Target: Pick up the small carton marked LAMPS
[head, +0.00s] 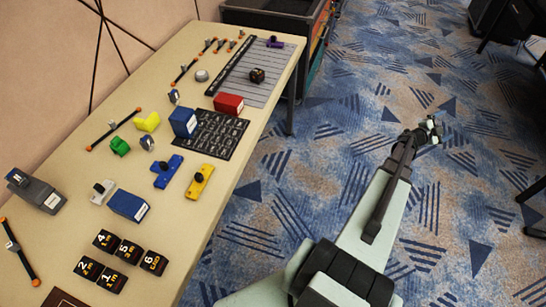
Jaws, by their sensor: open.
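Several small cartons with white labels are on the beige table, and the lettering is too small to read, so I cannot tell which is marked LAMPS. One blue carton (128,206) lies near the middle of the table. A taller blue carton (183,122) stands by the left edge of the black grid mat. A red carton (229,104) lies at that mat's far edge. My gripper (435,124) is open and appears empty. It is over the carpet to the right of the table, well apart from all the cartons.
Black numbered blocks (107,241) sit at the near part of the table. Blue (167,172) and yellow (199,182) pieces lie near its right edge. A dark grey block (35,191) is at the left. Open carpet (330,150) separates table and gripper.

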